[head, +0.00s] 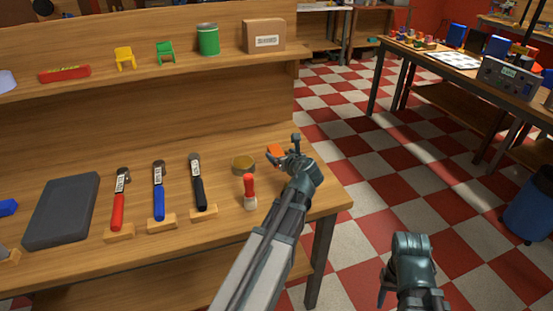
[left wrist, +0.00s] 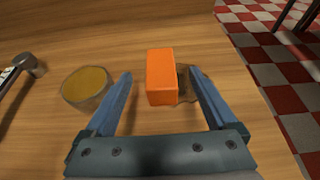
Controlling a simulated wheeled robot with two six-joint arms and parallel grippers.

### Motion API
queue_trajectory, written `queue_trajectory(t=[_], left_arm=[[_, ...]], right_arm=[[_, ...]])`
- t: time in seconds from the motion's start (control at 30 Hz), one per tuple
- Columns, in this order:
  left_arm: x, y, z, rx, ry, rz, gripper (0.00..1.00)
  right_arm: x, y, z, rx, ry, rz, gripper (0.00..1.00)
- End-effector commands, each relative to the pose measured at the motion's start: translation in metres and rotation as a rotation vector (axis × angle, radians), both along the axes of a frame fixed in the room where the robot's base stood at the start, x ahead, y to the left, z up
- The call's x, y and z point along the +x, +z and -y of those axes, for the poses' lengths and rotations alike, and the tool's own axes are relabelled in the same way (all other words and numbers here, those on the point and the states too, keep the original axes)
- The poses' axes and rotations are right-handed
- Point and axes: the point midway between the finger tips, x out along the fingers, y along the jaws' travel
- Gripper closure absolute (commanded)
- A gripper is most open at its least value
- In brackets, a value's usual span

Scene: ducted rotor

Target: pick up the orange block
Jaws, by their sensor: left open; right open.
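The orange block (head: 275,149) lies on the wooden bench near its right end, partly hidden by my left gripper in the head view. The block (left wrist: 161,77) shows clearly in the left wrist view, between the fingertips with gaps on both sides. My left gripper (head: 283,154) is open over the block, and its two fingers also show in the left wrist view (left wrist: 160,76). It holds nothing. My right gripper (head: 388,291) is open, low at the right, away from the bench and over the checkered floor.
A round tan-topped container (head: 243,164) stands just left of the block. Red, blue and black-handled tools (head: 158,192) rest in wooden holders further left. The bench's right edge is close to the block.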

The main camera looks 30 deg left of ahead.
Motion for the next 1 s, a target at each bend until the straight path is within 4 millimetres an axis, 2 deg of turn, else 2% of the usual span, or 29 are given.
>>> queue_trajectory(t=[0.17, 0.43, 0.57, 0.77, 0.83, 1.0], left_arm=[[0.002, -0.003, -0.002, 0.0, 0.001, 0.0, 0.09], [0.022, -0.024, -0.023, -0.002, 0.002, 0.0, 0.09], [0.03, -0.028, -0.034, -0.001, 0.003, 0.0, 0.09], [0.03, -0.026, -0.034, -0.001, 0.0, 0.001, 0.09], [0.03, -0.026, -0.034, -0.001, 0.0, 0.001, 0.16], [0.029, -0.026, -0.034, -0.001, 0.0, 0.001, 0.47]], right_arm=[[0.0, -0.003, 0.0, 0.0, 0.0, 0.0, 0.5], [0.0, -0.024, 0.0, 0.0, 0.0, 0.0, 0.5], [0.0, -0.027, 0.0, 0.0, 0.0, 0.0, 0.5], [0.0, -0.026, 0.0, 0.0, 0.0, 0.0, 0.5], [0.0, -0.026, 0.0, 0.0, 0.0, 0.0, 0.5], [0.0, -0.026, 0.0, 0.0, 0.0, 0.0, 0.5]])
